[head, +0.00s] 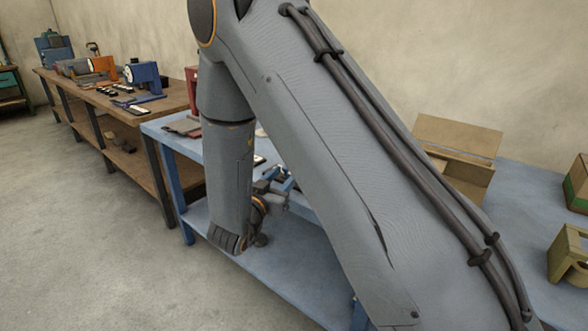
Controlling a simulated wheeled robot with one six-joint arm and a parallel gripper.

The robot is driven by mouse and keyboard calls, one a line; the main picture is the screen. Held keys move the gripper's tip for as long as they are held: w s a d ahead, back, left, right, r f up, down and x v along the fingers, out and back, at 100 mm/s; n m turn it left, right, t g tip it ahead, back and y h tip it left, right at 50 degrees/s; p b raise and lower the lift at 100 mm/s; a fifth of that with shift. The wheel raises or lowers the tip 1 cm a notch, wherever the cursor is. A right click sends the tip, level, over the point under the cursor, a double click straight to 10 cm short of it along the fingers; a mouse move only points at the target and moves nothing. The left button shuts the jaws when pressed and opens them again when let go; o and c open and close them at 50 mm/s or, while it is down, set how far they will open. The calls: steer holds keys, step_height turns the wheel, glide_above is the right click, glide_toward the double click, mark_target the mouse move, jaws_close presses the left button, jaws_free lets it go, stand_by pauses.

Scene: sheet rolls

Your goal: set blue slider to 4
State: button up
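My arm fills the middle of the head view and hides much of the blue workbench (185,146). Its wrist hangs low at the bench's front edge. My gripper (277,188) is small and partly hidden there, pointing toward the bench top. I cannot tell whether it is open or shut. Small blue parts (290,183) show beside it, partly behind my arm. I cannot tell whether the blue slider is among them, and no scale or number can be read.
An open cardboard box (455,150) stands on the bench's right part, with a tan bracket-like block (568,256) and a green-banded box (578,185) further right. A long wooden bench (170,100) holds a blue machine (143,78) and an orange one (104,66). The floor at left is clear.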

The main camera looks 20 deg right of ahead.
steer(key=x, duration=0.7)
steer(key=shift+w+d, duration=0.15)
jaws_close()
